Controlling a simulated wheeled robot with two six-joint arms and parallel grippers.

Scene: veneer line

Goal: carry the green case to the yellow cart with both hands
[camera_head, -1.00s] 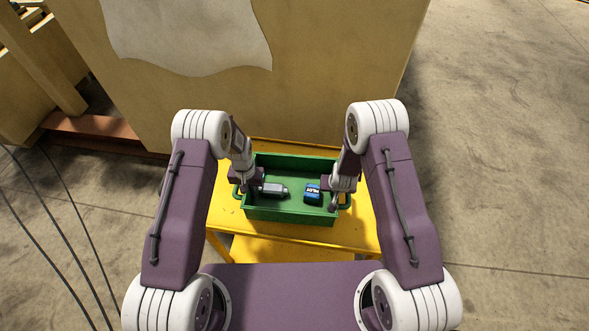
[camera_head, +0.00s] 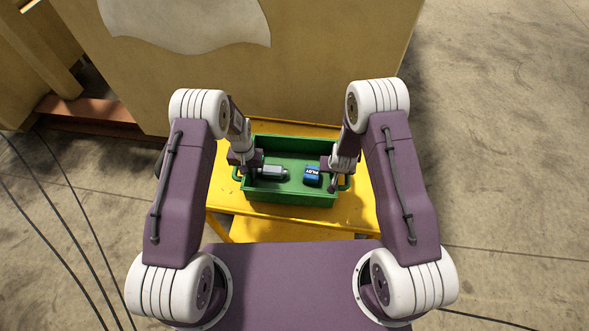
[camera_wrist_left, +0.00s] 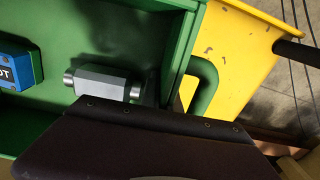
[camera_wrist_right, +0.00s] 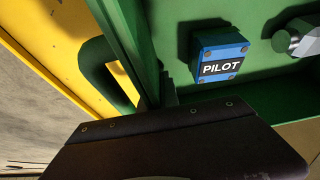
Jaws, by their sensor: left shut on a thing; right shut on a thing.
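The green case (camera_head: 290,196) is an open-topped tray over the top of the yellow cart (camera_head: 350,212). It looks level, but I cannot tell whether it rests on the cart or hangs just above it. My left gripper (camera_head: 243,172) is shut on the case at its left handle end, and my right gripper (camera_head: 339,177) is shut on it at its right handle end. Inside lie a grey cylinder-ended block (camera_head: 273,172) and a blue block marked PILOT (camera_head: 312,176). The fingertips are hidden in both wrist views; green handles show there (camera_wrist_left: 205,88), (camera_wrist_right: 98,68).
A large tan panel (camera_head: 330,60) with a pale sheet (camera_head: 190,22) stands close behind the cart. Timber and a reddish beam (camera_head: 90,110) lie at the left. Dark cables (camera_head: 60,215) run at lower left. Concrete floor (camera_head: 500,170) is clear at right.

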